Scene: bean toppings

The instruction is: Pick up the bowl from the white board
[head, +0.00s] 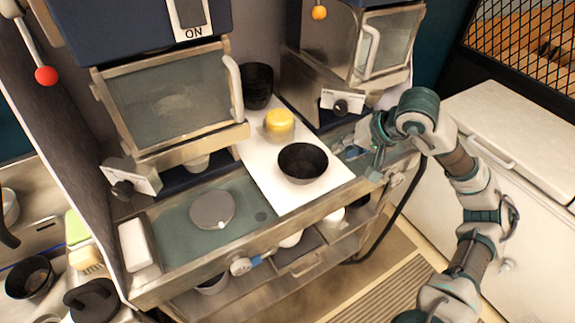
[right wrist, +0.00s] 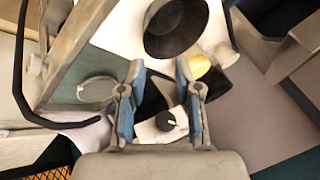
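A black bowl (head: 303,162) sits upright on the white board (head: 288,198), toward its front right. The bowl also shows in the right wrist view (right wrist: 176,28), ahead of the fingers. My right gripper (head: 362,165) is to the right of the bowl, apart from it, over the right edge of the counter. In the right wrist view its two blue-padded fingers (right wrist: 160,100) are spread with nothing between them. My left gripper is not in view.
A yellow-topped jar (head: 279,124) stands behind the bowl, and stacked black bowls (head: 257,85) stand at the board's back left. A round grey lid (head: 212,209) lies left of the board. Two glass-doored machines (head: 172,102) flank the back. The board's front is clear.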

